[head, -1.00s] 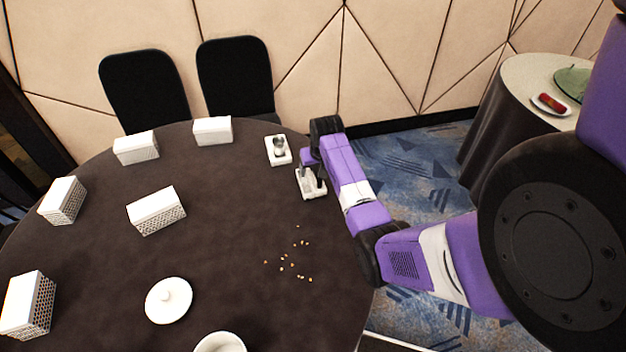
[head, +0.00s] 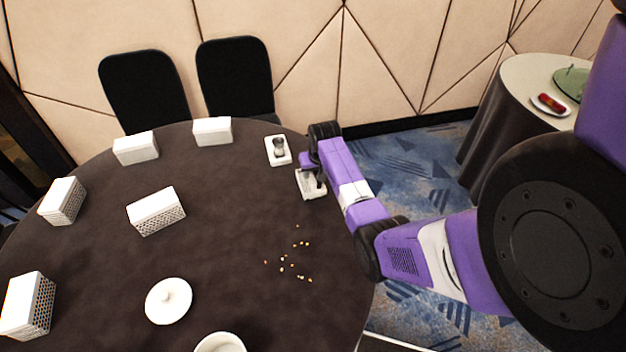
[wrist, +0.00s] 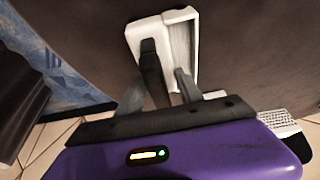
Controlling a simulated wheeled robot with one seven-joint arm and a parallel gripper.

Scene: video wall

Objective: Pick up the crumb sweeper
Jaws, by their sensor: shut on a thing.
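The crumb sweeper (head: 311,186) is a small whitish tool at the table's right edge. In the wrist view it shows as a pale block beside a shallow pan-like part (wrist: 182,52). My gripper (head: 316,176) is over it from above, shut on it. In the wrist view the dark fingers (wrist: 166,88) reach to the sweeper, and part of it is hidden behind them. The sweeper appears at or very near the tabletop; I cannot tell whether it is clear of the cloth.
The dark round table (head: 225,245) holds scattered crumbs (head: 290,265), a white lid (head: 168,302), a white bowl (head: 220,343) and several white perforated boxes (head: 157,212). A white tray (head: 271,158) with a small metallic item stands just beyond the sweeper. A side table (head: 520,80) is at right.

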